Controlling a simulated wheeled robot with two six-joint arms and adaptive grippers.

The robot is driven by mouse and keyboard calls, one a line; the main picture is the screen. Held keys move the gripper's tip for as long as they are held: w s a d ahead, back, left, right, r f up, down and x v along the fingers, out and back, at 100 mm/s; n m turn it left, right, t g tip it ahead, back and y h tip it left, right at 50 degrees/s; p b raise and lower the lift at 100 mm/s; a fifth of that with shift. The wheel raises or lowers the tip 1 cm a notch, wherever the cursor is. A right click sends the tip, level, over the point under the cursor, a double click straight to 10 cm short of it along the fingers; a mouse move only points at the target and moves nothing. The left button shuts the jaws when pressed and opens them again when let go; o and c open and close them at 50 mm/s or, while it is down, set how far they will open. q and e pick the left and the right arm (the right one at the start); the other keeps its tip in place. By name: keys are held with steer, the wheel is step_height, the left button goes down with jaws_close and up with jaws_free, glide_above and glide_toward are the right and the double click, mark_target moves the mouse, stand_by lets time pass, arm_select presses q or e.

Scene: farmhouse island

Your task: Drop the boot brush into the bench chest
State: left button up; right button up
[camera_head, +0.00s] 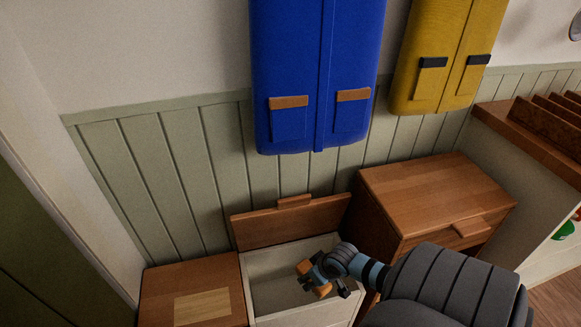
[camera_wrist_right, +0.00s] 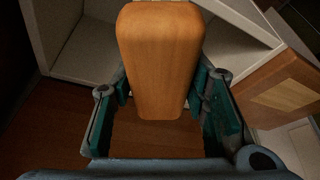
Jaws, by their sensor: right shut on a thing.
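The bench chest (camera_head: 262,259) stands against the wall with a pale inside. Its wooden lid (camera_head: 290,222) is tipped up and back, so the chest is open. My right gripper (camera_head: 318,279) is over the chest opening, shut on the boot brush (camera_head: 304,266). The brush is an orange-brown wooden block, partly hidden by the fingers in the head view. In the right wrist view the brush (camera_wrist_right: 158,60) sits between the two teal-padded fingers. Its bristles cannot be seen. My left gripper is in neither view.
A closed wooden seat (camera_head: 160,290) with a lighter panel adjoins the chest on the left. A higher wooden-topped cabinet (camera_head: 420,190) with a handle stands on the right. Blue (camera_head: 310,60) and yellow (camera_head: 440,60) coats hang above.

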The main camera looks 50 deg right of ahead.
mark_target(304, 265)
steer(key=w+m, duration=0.1)
steer(key=w+r+m+h, duration=0.1)
steer(key=m, duration=0.1)
steer(key=w+m, duration=0.1)
steer(key=shift+w+d+r+m+h, duration=0.15)
steer(key=shift+w+r+m+h, duration=0.15)
steer(key=shift+w+r+h, duration=0.1)
steer(key=shift+w+m+g, duration=0.1)
steer(key=shift+m+g, duration=0.2)
steer(key=shift+m, duration=0.1)
steer(key=shift+r, duration=0.1)
steer(key=shift+f, duration=2.55)
steer(key=o, duration=1.3)
